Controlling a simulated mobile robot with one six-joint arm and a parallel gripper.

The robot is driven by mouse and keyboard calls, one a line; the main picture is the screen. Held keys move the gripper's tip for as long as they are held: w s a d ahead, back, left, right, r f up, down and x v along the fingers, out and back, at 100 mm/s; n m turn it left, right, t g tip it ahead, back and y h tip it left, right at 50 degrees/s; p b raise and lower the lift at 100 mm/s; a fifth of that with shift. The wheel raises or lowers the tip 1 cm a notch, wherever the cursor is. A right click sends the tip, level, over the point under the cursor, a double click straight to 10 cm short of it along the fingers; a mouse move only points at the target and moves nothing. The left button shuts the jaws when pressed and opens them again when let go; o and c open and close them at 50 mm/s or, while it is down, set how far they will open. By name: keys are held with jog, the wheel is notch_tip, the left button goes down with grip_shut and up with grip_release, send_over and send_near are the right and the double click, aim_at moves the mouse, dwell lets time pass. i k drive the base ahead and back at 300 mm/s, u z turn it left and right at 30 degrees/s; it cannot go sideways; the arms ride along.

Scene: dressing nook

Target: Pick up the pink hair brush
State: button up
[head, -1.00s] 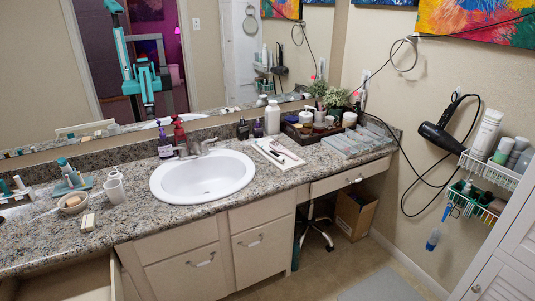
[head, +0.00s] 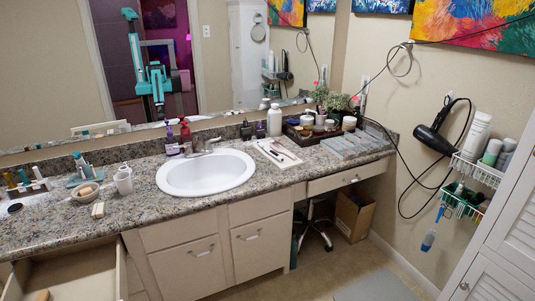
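I cannot make out a pink hair brush in the head view. A small tan object (head: 42,295) lies in the open drawer at the bottom left, cut by the picture's edge; I cannot tell what it is. A white tray (head: 262,146) right of the sink holds thin dark items, too small to name. My gripper is not directly in view. My teal arm shows only as a reflection in the mirror (head: 215,60), and the state of its gripper cannot be read there.
The granite counter (head: 135,218) runs along the wall, with a white sink (head: 205,175) in it. The open drawer (head: 75,275) juts out at bottom left. A brown box (head: 354,213) and a wheeled stool (head: 316,235) stand under the counter. A louvred door (head: 505,240) stands at right.

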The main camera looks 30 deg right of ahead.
aim_at(275, 146)
jog(key=k, duration=0.3)
jog(key=z, duration=0.15)
jog(key=i, duration=1.25)
